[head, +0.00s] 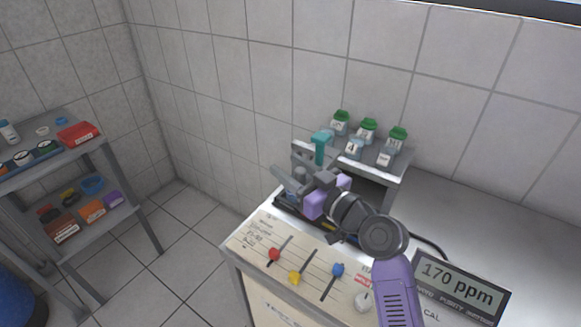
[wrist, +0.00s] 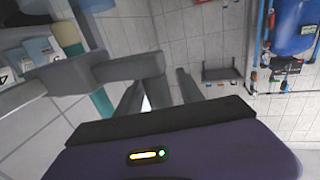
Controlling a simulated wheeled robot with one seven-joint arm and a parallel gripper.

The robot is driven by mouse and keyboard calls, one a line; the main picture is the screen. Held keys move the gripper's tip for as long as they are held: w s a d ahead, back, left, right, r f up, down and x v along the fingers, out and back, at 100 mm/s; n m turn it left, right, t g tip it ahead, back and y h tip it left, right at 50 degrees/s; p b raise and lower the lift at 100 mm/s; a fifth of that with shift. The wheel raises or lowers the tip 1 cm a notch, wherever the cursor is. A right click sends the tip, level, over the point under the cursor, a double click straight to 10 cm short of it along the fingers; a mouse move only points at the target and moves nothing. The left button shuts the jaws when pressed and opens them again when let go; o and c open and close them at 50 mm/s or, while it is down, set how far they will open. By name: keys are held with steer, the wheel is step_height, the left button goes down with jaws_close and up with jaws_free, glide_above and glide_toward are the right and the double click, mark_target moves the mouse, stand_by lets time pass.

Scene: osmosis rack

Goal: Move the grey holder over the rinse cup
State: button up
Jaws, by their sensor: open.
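A grey holder (head: 304,156) stands beside a teal upright post (head: 320,148) at the back of the bench. In the wrist view the grey holder (wrist: 128,67) is a bar with a blocky end, reaching in from the left past the teal post (wrist: 97,55). My gripper (head: 289,178) is open, close in front of the holder. In the wrist view my gripper (wrist: 160,88) has its fingers apart, and the holder's end is near the left finger; whether they touch I cannot tell. I cannot pick out which cup is the rinse cup.
Green-lidded bottles (head: 366,129) and white labelled containers (head: 355,148) stand on a small grey shelf (head: 398,170) behind. The front panel has coloured slider knobs (head: 294,277), and a meter (head: 460,285) reads 170 ppm. A shelf rack (head: 90,150) stands left.

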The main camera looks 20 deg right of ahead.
jaws_close()
stand_by(1.3)
